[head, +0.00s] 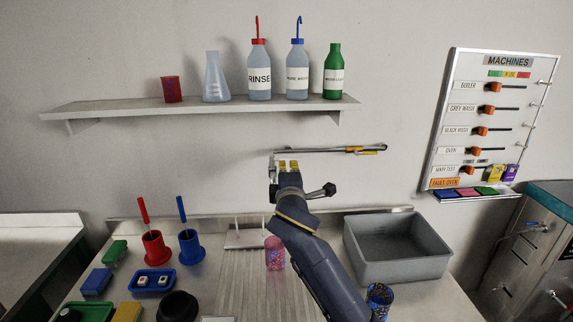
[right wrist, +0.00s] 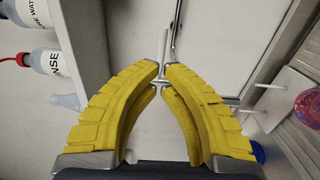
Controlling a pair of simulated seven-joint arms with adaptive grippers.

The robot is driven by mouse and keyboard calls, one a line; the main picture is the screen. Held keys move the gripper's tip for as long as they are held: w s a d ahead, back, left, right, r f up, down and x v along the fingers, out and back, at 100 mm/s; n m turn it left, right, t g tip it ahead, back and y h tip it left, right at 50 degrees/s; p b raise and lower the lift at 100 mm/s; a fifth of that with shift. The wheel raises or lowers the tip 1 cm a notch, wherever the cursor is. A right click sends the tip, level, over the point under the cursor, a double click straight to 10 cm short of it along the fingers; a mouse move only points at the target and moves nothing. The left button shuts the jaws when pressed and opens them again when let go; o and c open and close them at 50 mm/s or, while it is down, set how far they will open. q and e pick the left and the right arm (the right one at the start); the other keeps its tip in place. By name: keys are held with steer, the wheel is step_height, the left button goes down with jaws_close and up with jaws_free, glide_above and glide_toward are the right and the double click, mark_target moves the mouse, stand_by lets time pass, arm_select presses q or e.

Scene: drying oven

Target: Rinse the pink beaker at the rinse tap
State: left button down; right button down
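The pink beaker (head: 275,253) stands on the ribbed draining area below my right gripper, apart from it. It also shows at the right edge of the right wrist view (right wrist: 307,106). The rinse tap (head: 325,151) is a thin pipe on the wall with a yellow part near its right end. My right gripper (head: 288,165) is at the left end of the tap. Its yellow fingertips (right wrist: 162,70) are almost together, with thin pale tap parts showing between and behind them. Contact with the tap is unclear. My left gripper is out of view.
A grey basin (head: 397,273) stands right of the beaker. A blue patterned beaker (head: 379,296) is partly hidden beside my right arm. Red (head: 153,246) and blue (head: 191,247) brush holders stand at left. A shelf (head: 205,106) with bottles is above the tap.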

mark_target(287, 161)
steer(key=shift+w+a, duration=0.15)
steer(key=shift+w, duration=1.95)
steer(key=shift+w+d+y, duration=0.2)
steer(key=shift+w+y, duration=0.1)
steer(key=shift+w, duration=0.1)
steer(key=shift+w+a+n, duration=0.1)
steer(key=shift+n, duration=0.3)
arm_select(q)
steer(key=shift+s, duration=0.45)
arm_select(e)
steer(key=shift+a+y, duration=0.1)
steer(key=shift+y, duration=0.3)
